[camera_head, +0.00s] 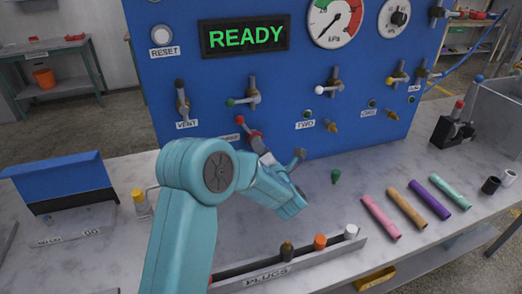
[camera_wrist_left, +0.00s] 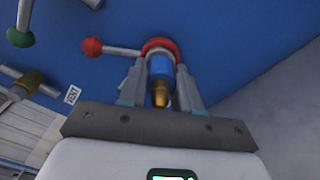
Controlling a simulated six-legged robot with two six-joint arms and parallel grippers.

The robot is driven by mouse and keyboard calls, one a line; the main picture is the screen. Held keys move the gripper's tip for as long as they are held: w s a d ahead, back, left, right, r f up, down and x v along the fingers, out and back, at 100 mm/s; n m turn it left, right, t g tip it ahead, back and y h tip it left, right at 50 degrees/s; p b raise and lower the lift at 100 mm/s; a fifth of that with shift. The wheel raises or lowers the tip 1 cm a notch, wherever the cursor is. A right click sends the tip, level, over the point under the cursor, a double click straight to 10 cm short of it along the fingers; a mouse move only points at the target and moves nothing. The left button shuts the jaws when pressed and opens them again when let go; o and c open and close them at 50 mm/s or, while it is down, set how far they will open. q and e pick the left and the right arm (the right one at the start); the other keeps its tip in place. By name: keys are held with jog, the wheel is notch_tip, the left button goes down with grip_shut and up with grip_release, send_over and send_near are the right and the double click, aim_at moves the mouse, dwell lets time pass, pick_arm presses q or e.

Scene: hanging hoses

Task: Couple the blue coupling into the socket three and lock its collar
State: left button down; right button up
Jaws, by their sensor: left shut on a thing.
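In the left wrist view, my left gripper (camera_wrist_left: 161,78) is shut on the blue coupling (camera_wrist_left: 160,67), whose brass end (camera_wrist_left: 160,96) points back toward the camera. The coupling's far end meets a red ring (camera_wrist_left: 159,44) at the blue panel; I cannot tell how deep it sits. A lever with a red ball (camera_wrist_left: 92,47) sticks out to the left of the ring. In the head view this red ball (camera_head: 243,119) shows beside a label partly hidden by my left arm (camera_head: 205,180). My arm hides most of the coupling there. My right gripper is out of view.
The blue panel (camera_head: 290,75) carries several other levered sockets and a READY display (camera_head: 244,37). On the bench are a plug tray (camera_head: 330,255), coloured tubes (camera_head: 407,208), a green plug (camera_head: 336,176) and a blue box (camera_head: 60,180) at left.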

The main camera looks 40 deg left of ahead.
pick_arm(q)
jog(key=shift+w+a, duration=0.15)
jog(key=shift+a, duration=0.15)
jog(key=shift+r, duration=0.15)
jog(key=c, duration=0.7)
grip_release()
jog(key=shift+a, duration=0.1)
jog(key=shift+w, duration=0.1)
jog(key=b+v, duration=0.2)
jog(key=v, duration=1.4)
